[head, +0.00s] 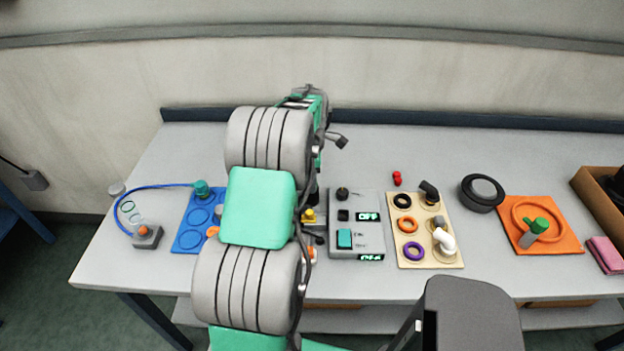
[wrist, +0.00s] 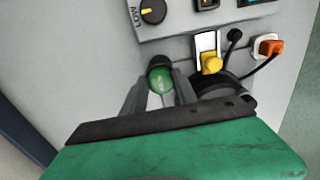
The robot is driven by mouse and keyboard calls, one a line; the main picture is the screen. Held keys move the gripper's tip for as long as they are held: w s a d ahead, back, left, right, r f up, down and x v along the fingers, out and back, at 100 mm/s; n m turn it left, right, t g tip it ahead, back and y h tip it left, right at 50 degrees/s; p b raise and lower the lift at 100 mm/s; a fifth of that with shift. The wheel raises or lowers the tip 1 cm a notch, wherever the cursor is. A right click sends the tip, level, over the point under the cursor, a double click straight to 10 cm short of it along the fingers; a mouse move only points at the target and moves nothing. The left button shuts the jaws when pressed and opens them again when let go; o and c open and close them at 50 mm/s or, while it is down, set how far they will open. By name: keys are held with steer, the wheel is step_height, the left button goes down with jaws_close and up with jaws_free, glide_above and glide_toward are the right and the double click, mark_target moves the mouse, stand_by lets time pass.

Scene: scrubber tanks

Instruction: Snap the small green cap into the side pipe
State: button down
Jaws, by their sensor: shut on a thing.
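In the wrist view the small green cap (wrist: 161,81) sits between the fingertips of my gripper (wrist: 160,92), which is shut on it. A dark round end (wrist: 161,61) shows directly beyond the cap, against the pale grey surface. It may be the side pipe's mouth; I cannot tell for certain, nor whether the cap touches it or is inside it. In the head view my arm hides the gripper, the cap and most of that spot.
In the wrist view a yellow knob (wrist: 211,62), a black hose (wrist: 222,88) and an orange plug (wrist: 268,46) lie close on the right. A knob panel (wrist: 153,12) is above. In the head view a grey switch box (head: 357,225) and a tan board (head: 427,262) stand right of my arm.

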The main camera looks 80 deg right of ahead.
steer(key=c, duration=0.9)
jaws_free()
steer(key=shift+f, duration=0.1)
steer(key=shift+o, duration=0.3)
steer(key=o, duration=0.8)
steer(key=shift+o, duration=0.2)
steer(key=shift+r+p, duration=2.05)
steer(key=shift+r, duration=1.5)
